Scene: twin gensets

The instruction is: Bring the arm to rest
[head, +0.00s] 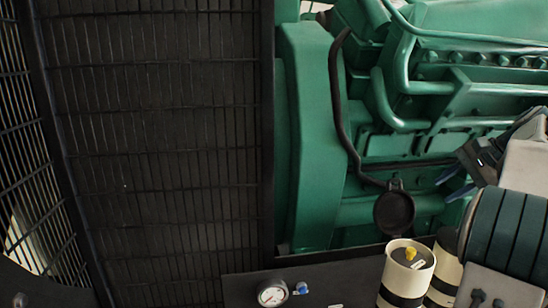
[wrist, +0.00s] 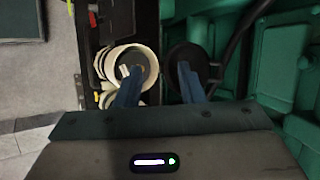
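My gripper (head: 446,187) is at the right of the head view, in front of the green engine. In the wrist view its two blue fingers are spread apart with a gap between them (wrist: 158,72), and I see nothing held there. One finger overlaps a cream canister (wrist: 112,64) in that view, and the other overlaps a black round cap (wrist: 182,58). I cannot tell that either finger touches them. My arm fills the lower right of the head view.
Two cream canisters with black bands stand at the bottom; the nearer one (head: 407,270) has a yellow knob. The black round cap (head: 394,211) hangs before the green engine (head: 310,130). A dark grille (head: 160,140) fills the left. A gauge (head: 271,295) sits below.

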